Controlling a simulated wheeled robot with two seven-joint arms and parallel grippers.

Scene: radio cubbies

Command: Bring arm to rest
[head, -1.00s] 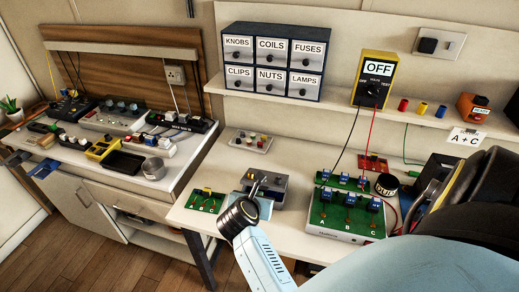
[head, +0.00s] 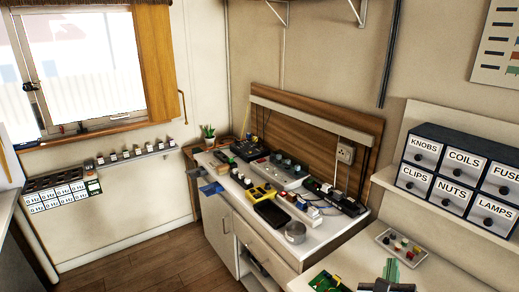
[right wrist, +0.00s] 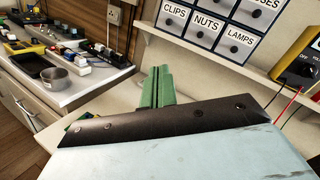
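My right gripper (head: 391,266) is at the bottom edge of the head view, in front of the white workbench. Its green fingers stand close together and look shut, with nothing seen between them. In the right wrist view the green fingers (right wrist: 157,86) rise beyond a dark plate and my pale blue arm casing, with the bench and drawer unit behind. My left gripper is not in view.
The drawer unit (head: 460,170) stands on a shelf at the right. A small tray of knobs (head: 402,247) and a green board (head: 325,283) lie on the bench near my right gripper. A second counter (head: 310,240) holds several devices. Wooden floor (head: 155,262) is open at left.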

